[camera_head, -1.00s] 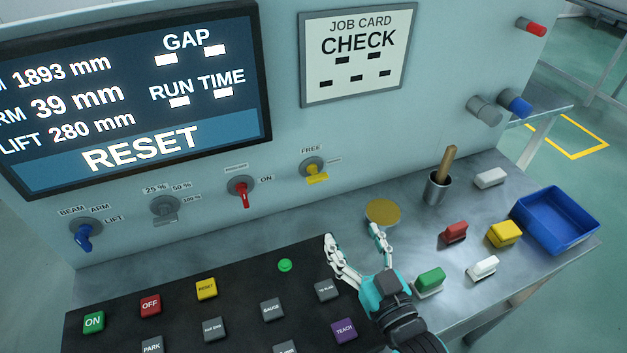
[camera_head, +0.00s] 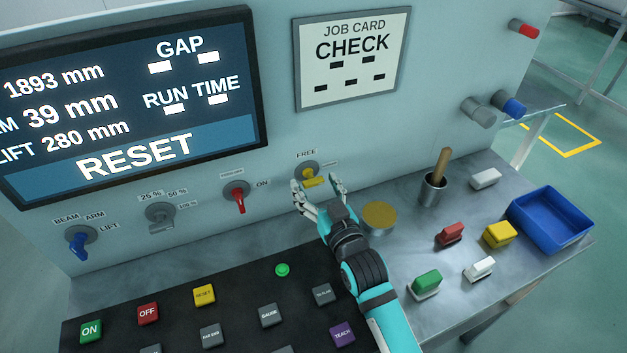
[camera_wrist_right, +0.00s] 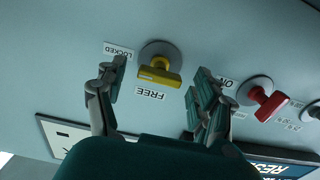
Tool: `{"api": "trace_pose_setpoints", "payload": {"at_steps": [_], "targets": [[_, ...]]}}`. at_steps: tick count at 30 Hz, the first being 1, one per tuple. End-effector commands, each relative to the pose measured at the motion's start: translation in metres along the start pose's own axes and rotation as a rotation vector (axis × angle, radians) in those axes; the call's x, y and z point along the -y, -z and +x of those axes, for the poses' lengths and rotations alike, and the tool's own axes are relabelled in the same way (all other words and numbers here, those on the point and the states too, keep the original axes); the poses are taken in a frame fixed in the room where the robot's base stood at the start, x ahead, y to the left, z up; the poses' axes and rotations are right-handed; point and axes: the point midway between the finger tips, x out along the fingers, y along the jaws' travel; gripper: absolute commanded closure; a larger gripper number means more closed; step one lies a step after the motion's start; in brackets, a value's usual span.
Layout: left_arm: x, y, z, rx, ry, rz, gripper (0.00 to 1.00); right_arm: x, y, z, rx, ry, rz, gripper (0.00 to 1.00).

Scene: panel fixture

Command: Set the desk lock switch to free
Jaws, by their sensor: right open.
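The desk lock switch (camera_head: 309,174) is a yellow handle on a grey round base on the panel wall, with a FREE label above it and a small label to its right. In the right wrist view the yellow handle (camera_wrist_right: 160,72) shows upside down, with the labels FREE and LOCKED beside it. I cannot tell for sure which label the handle points to. My right gripper (camera_head: 317,186) is open just in front of the switch. In the wrist view its fingers (camera_wrist_right: 159,76) stand on either side of the handle, with no clear contact. My left gripper is out of view.
A red switch (camera_head: 238,196) is to the left on the same wall. A round brass-coloured disc (camera_head: 380,216) sits on the desk beside my right arm. A cup with a wooden handle (camera_head: 433,189), coloured blocks and a blue tray (camera_head: 551,243) are further right.

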Motion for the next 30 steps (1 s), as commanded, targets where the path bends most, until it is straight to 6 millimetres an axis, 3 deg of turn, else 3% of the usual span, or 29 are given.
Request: {"api": "trace_pose_setpoints", "payload": {"at_steps": [6,14,27,30], "targets": [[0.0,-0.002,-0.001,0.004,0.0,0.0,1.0,0.0,0.0,0.016,0.0,0.0,0.0,0.31],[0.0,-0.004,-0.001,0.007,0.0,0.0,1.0,0.0,0.0,0.017,0.0,0.0,0.0,0.31],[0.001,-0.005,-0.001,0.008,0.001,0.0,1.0,0.0,0.0,0.016,0.0,0.0,0.0,0.87],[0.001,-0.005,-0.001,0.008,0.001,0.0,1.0,0.0,0.0,0.016,0.0,0.0,-0.001,0.88]]}}
